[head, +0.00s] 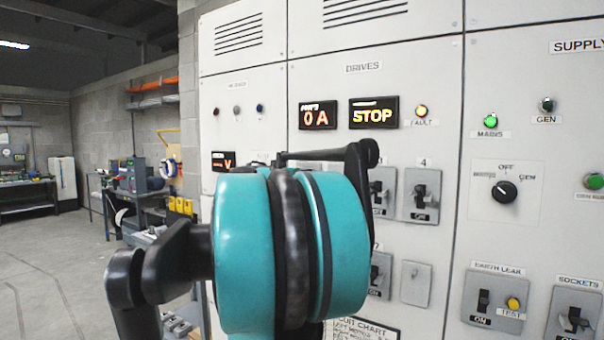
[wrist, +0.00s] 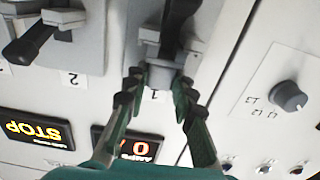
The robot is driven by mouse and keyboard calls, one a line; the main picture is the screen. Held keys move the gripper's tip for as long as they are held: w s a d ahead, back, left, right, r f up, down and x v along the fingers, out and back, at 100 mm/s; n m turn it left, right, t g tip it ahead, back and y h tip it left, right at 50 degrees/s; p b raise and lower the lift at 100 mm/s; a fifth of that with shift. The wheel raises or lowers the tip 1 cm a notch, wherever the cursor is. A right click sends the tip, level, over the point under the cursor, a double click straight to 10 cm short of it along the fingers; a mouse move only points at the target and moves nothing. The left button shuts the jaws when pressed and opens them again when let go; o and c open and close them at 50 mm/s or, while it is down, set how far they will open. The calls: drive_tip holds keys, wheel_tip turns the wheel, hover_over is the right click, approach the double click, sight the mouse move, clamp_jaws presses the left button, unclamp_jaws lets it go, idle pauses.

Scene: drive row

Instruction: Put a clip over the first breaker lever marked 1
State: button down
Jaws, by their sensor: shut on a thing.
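In the wrist view, which sits upside down to the panel, my gripper (wrist: 159,80) has its two dark green fingers on either side of a small grey piece (wrist: 163,76), which looks like the clip, and is shut on it. The piece sits between the label 1 (wrist: 154,97) and the black lever of breaker 1 (wrist: 180,22). It overlaps the lever's end in the picture; I cannot tell whether it is seated over it. In the head view my teal arm joint hides the gripper, the clip and breaker 1.
Breaker 2 (wrist: 30,40), with a black lever, is beside breaker 1. A rotary knob (wrist: 288,96) is on the other side. Displays reading 0 A (head: 318,115) and STOP (head: 374,113) are on the panel above breaker 4 (head: 420,195). The floor (head: 50,260) at left is open.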

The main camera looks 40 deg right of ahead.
drive_tip(key=c, duration=1.3)
unclamp_jaws()
drive_tip(key=shift+o, duration=0.2)
drive_tip(key=shift+r, duration=0.1)
drive_tip(key=v, duration=1.2)
